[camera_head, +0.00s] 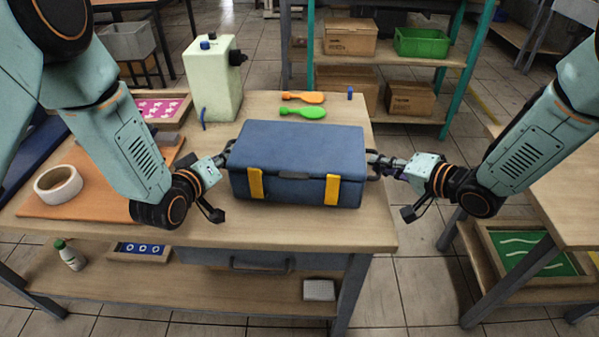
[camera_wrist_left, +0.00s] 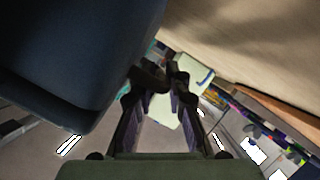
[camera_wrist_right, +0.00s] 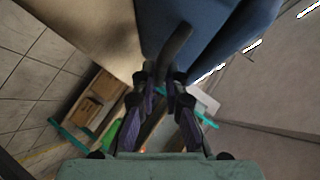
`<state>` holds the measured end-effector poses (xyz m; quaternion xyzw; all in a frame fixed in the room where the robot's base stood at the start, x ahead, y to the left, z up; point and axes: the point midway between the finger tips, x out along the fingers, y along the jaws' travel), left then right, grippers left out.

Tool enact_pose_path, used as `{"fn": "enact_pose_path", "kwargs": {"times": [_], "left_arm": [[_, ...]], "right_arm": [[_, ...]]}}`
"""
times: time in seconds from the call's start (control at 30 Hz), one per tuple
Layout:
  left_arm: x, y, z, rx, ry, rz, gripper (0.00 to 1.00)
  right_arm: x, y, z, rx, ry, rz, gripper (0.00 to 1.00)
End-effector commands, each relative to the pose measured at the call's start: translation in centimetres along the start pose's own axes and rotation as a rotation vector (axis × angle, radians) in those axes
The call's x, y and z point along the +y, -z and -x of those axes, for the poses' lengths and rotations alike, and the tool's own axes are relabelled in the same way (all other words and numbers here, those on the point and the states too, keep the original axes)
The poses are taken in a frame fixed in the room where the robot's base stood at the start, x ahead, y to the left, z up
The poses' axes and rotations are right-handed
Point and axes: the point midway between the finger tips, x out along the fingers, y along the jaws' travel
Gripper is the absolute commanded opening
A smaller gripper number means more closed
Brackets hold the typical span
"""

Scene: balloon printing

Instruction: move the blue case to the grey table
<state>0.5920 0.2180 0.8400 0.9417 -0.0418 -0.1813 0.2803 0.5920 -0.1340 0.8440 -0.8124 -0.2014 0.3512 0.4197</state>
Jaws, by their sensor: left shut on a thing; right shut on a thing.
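The blue case (camera_head: 295,160), with two yellow latches on its front, is level at the right half of the wooden table (camera_head: 300,232). I cannot tell whether it rests on the top or hangs just above it. My left gripper (camera_head: 224,160) is shut on the handle at the case's left end; its fingers (camera_wrist_left: 160,82) also meet there in the left wrist view. My right gripper (camera_head: 374,163) is shut on the dark right-end handle (camera_wrist_right: 176,48), clear in the right wrist view. No table that is surely the grey one shows.
A tape roll (camera_head: 58,184) lies on an orange mat at left. Another wooden table (camera_head: 572,180) stands at right, across a floor gap. A shelf (camera_head: 395,55) is behind.

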Motion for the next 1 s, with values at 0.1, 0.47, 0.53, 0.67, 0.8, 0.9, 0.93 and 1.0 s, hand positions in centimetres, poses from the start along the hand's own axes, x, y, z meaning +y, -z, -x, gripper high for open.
{"fn": "enact_pose_path", "kwargs": {"times": [0.1,0.47,0.53,0.67,0.8,0.9,0.93,1.0], "left_arm": [[-0.2,-0.6,0.1,-0.014,0.006,-0.001,0.00],[0.1,-0.2,0.2,-0.011,0.003,-0.002,0.00],[0.2,0.1,0.3,-0.011,0.003,-0.002,0.00],[0.7,0.7,0.5,-0.009,0.001,-0.003,0.00],[1.3,1.5,0.7,-0.006,-0.002,-0.004,0.00],[1.7,2.1,0.9,-0.004,-0.004,-0.005,0.00],[1.8,2.3,1.0,-0.004,-0.004,-0.005,0.00],[2.1,2.7,1.1,-0.003,-0.005,-0.005,0.00]], "right_arm": [[0.0,-0.1,0.0,-0.004,0.001,0.006,0.00],[-0.5,0.1,0.1,-0.002,0.006,0.009,0.00],[-0.7,0.2,0.2,-0.002,0.006,0.009,0.00],[-1.3,0.6,0.5,-0.002,0.007,0.009,0.00],[-2.1,0.9,0.9,-0.002,0.008,0.009,0.00],[-2.7,1.2,1.1,-0.002,0.008,0.009,0.00],[-2.9,1.2,1.2,-0.003,0.008,0.009,0.00],[-3.2,1.4,1.4,-0.003,0.008,0.010,0.00]]}}
